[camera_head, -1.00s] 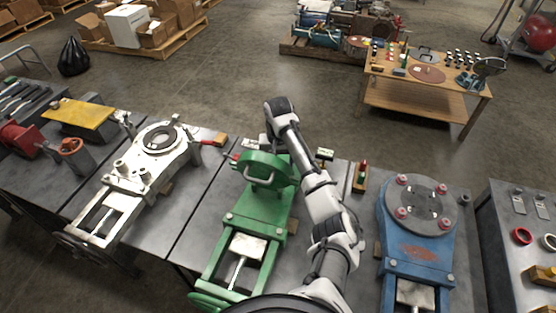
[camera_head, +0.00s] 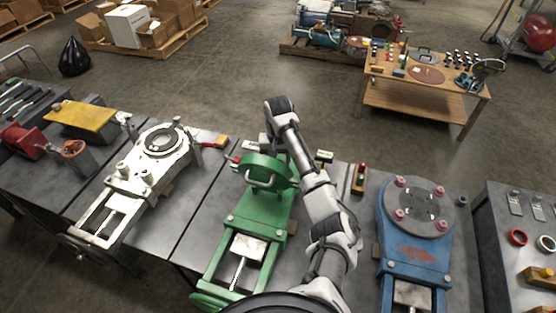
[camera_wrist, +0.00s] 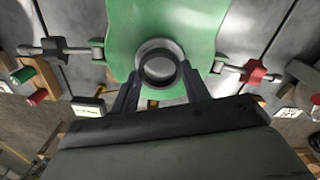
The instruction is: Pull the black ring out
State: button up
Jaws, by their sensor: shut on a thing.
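The black ring (camera_wrist: 177,70) sits at the round light-grey opening (camera_wrist: 146,46) of the green valve body in the wrist view. My gripper (camera_wrist: 161,76) has one finger on each side of the ring and is shut on it. Whether the ring is still seated in the opening or slightly out of it, I cannot tell. In the head view the green valve (camera_head: 255,215) lies on the middle bench, its round end (camera_head: 262,170) beside my arm. The gripper and ring are hidden there behind my arm and the valve.
A white valve (camera_head: 140,180) lies to the left and a blue valve (camera_head: 415,235) to the right. Swing bolts with a black nut (camera_wrist: 54,47) and a red nut (camera_wrist: 253,71) flank the opening. A small red-tipped item (camera_head: 361,178) stands right of my arm.

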jog(key=shift+r+p, duration=0.95)
jog(key=shift+r, duration=0.05)
jog(key=shift+d, duration=0.1)
